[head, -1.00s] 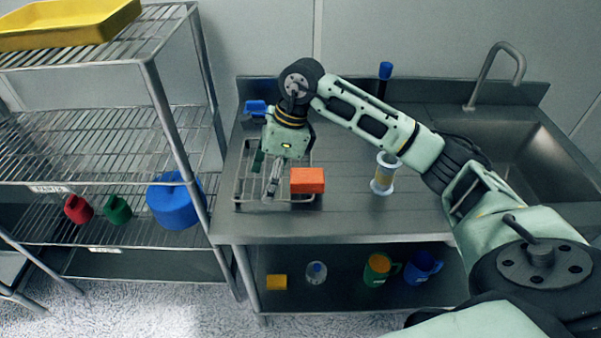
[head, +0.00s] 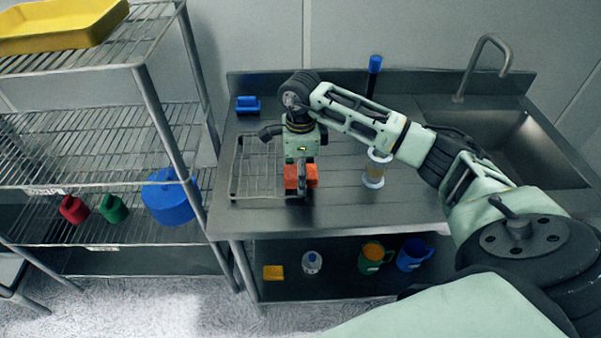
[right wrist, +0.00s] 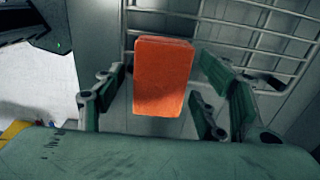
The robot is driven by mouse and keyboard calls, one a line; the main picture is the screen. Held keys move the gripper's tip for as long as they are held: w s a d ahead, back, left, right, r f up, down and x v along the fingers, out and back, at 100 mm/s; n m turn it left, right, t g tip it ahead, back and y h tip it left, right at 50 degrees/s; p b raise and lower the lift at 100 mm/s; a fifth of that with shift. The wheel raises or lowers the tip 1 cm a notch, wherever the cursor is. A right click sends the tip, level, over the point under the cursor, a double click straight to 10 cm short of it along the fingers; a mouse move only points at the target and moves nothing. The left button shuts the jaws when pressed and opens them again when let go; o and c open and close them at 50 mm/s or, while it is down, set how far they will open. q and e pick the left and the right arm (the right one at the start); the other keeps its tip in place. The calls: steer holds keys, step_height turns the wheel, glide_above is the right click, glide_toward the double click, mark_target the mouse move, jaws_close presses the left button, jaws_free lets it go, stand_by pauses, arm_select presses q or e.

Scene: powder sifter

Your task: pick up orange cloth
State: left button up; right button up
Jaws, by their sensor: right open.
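The orange cloth (head: 311,177) is a folded block by the right end of the wire rack on the steel counter. I cannot tell whether it rests on the rack or beside it. My right gripper (head: 300,187) points down over it and its fingers hide part of it in the head view. In the right wrist view the cloth (right wrist: 163,80) lies between the fingers of my open right gripper (right wrist: 164,92), with gaps on both sides. My left gripper is not in view.
The wire rack (head: 236,178) lies to the left of the cloth. A blue object (head: 248,104) is at the back left, a sink (head: 510,150) at the right. Wire shelving (head: 160,95) stands left of the counter.

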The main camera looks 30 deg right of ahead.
steer(key=shift+c, duration=0.2)
steer(key=c, duration=1.2)
steer(key=shift+r, duration=0.15)
steer(key=shift+r+b, duration=0.4)
steer(key=shift+r, duration=0.15)
step_height(320, 180, up, 3)
steer(key=shift+d+f+b, duration=0.1)
steer(key=shift+d+b, duration=0.05)
steer(key=shift+b, duration=0.55)
steer(key=shift+s+d+r+b, duration=0.55)
steer(key=shift+s+d+r, duration=0.55)
steer(key=shift+d, duration=0.5)
steer(key=shift+s+d+r+b, duration=0.55)
steer(key=shift+s+d+r, duration=0.55)
steer(key=shift+d, duration=0.45)
steer(key=shift+s+d+r+b, duration=0.55)
steer(key=shift+s+d+r, duration=0.4)
steer(key=shift+d+r, duration=0.5)
steer(key=shift+d+f, duration=0.15)
steer(key=shift+f, duration=0.05)
